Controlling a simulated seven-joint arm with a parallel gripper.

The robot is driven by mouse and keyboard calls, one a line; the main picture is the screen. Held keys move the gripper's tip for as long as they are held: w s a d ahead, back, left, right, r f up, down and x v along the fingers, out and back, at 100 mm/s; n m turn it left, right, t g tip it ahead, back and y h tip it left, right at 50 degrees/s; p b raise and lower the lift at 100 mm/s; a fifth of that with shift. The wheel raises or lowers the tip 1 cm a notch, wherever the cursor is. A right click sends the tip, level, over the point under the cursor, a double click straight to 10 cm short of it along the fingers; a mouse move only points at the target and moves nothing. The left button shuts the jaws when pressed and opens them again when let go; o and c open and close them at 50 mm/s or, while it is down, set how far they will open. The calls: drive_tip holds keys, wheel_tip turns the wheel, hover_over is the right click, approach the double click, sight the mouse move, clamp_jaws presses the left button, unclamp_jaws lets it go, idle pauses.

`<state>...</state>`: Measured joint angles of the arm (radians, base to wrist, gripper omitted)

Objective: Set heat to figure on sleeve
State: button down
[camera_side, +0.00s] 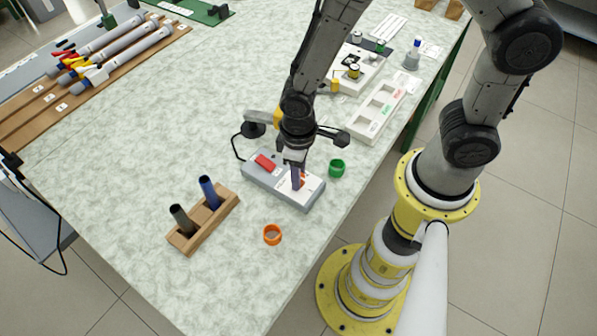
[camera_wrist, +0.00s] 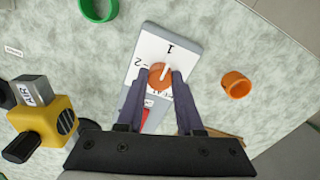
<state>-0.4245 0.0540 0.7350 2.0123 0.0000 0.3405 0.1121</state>
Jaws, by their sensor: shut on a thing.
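The heat control box (camera_side: 262,185) is a grey-white box with a red switch (camera_side: 265,162); it also shows in the wrist view (camera_wrist: 150,43). Its round orange dial (camera_wrist: 160,76) has a white pointer, directed toward the printed 1; a 2 is printed to the left. My gripper (camera_wrist: 159,77) points down with its two dark fingers shut on the dial; it also shows in the side view (camera_side: 298,180). An orange sleeve (camera_side: 272,234) and a green sleeve (camera_side: 337,168) lie on the table. I can read no figure on either sleeve.
A wooden stand (camera_side: 205,222) holds a dark grey and a blue rod at the front. A yellow air tool (camera_wrist: 45,122) stands close to the box. A white tray (camera_side: 377,112) lies behind. The table's left middle is clear.

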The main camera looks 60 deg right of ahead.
drive_tip(key=c, duration=0.5)
unclamp_jaws()
drive_tip(key=shift+c, duration=0.2)
drive_tip(key=shift+r, duration=0.1)
wheel_tip(320, 180, up, 14)
